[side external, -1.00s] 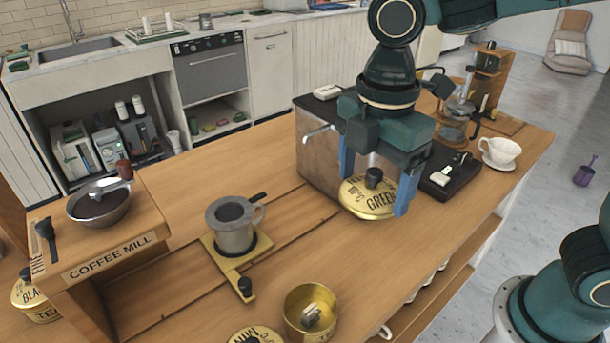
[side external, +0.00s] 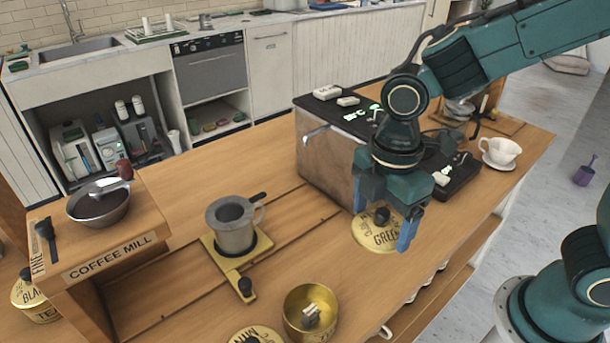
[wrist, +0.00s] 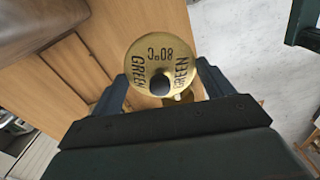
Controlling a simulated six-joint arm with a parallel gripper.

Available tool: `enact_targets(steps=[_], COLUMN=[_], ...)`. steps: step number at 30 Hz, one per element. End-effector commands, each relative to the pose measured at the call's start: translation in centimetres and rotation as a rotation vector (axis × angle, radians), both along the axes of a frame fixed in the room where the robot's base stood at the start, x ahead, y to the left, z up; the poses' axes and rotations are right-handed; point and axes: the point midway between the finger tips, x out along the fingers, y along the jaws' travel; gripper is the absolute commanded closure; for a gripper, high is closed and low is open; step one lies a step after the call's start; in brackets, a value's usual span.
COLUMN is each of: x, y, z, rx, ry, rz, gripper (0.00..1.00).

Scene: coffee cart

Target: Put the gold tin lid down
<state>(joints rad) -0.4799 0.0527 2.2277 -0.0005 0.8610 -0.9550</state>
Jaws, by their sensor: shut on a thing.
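The gold tin lid (side external: 372,240) has GREEN lettering and a round black knob. It is at or just above the wooden counter, in front of the metal box; I cannot tell if it touches the wood. My gripper (side external: 384,215) points down with its blue fingers on either side of the lid, shut on it. The wrist view shows the lid (wrist: 150,45) between the fingertips, its knob towards me. My gripper hides part of the lid's far side in the side view.
An open gold tin (side external: 296,327) with small pale and grey items inside stands at the front. Another gold lid or tin (side external: 255,335) is cut off beside it. A metal cup (side external: 232,235) stands on a gold-edged base. The metal box (side external: 325,160) is close behind. Bare counter lies left of the lid.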

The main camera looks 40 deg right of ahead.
Motion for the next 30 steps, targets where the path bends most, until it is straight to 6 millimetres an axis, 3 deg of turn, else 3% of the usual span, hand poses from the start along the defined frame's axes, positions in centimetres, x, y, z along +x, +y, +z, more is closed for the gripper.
enact_targets(steps=[12,30], x=[-0.1,-0.1], y=[0.0,0.0], z=[-7.4,-10.0], rx=[-0.001,-0.001], ry=[0.004,0.002], rz=[0.000,0.000], gripper=[0.42,0.42])
